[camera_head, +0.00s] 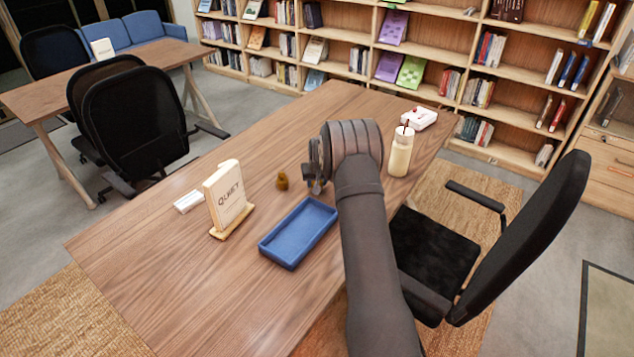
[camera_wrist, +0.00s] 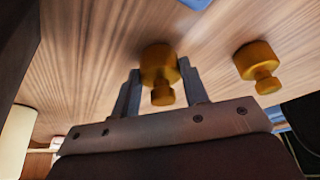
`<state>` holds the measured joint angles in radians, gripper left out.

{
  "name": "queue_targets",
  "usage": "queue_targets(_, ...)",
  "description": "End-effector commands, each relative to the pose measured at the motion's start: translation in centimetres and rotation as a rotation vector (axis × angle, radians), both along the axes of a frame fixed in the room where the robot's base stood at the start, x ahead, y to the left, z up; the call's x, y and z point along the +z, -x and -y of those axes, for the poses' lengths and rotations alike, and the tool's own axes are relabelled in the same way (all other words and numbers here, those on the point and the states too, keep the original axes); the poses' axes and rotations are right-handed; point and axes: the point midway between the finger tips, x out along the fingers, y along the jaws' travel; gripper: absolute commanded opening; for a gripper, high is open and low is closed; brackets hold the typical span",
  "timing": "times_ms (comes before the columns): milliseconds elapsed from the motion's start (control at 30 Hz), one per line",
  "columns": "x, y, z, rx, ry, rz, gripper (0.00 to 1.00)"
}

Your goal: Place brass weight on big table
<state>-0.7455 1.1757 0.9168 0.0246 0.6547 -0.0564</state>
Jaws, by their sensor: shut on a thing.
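The big table (camera_head: 150,265) is the wooden one in front of me. My gripper (camera_head: 314,182) is low over its middle, with fingers partly hidden by my arm in the head view. In the wrist view my gripper (camera_wrist: 161,90) is shut on a brass weight (camera_wrist: 158,66), a short cylinder with a knob. This held weight is hidden in the head view. I cannot tell whether it touches the tabletop. A second brass weight (camera_wrist: 258,62) stands apart, to the right of the fingers; it also shows in the head view (camera_head: 282,180), left of my gripper.
A blue tray (camera_head: 290,243) lies just in front of my gripper. A QUIET sign (camera_head: 226,195) stands to the left. A pale bottle (camera_head: 400,152) and a white box (camera_head: 419,118) are to the right. The table's left front part is clear.

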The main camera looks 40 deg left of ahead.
Motion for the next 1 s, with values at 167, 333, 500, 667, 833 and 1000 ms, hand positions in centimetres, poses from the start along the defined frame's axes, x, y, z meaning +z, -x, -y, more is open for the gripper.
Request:
queue_targets(167,-0.2,0.0,0.0,0.0,-0.001,0.001,0.0)
queue_targets(333,-0.3,0.0,0.0,0.0,0.001,-0.001,0.62)
queue_targets(500,-0.3,0.0,0.0,0.0,0.001,-0.001,0.62)
queue_targets(667,0.1,0.0,0.0,0.0,0.0,0.0,0.62)
queue_targets(833,1.9,0.5,0.5,0.0,0.0,0.0,0.62)
queue_targets(1000,4.9,1.4,1.4,0.0,0.0,0.0,0.62)
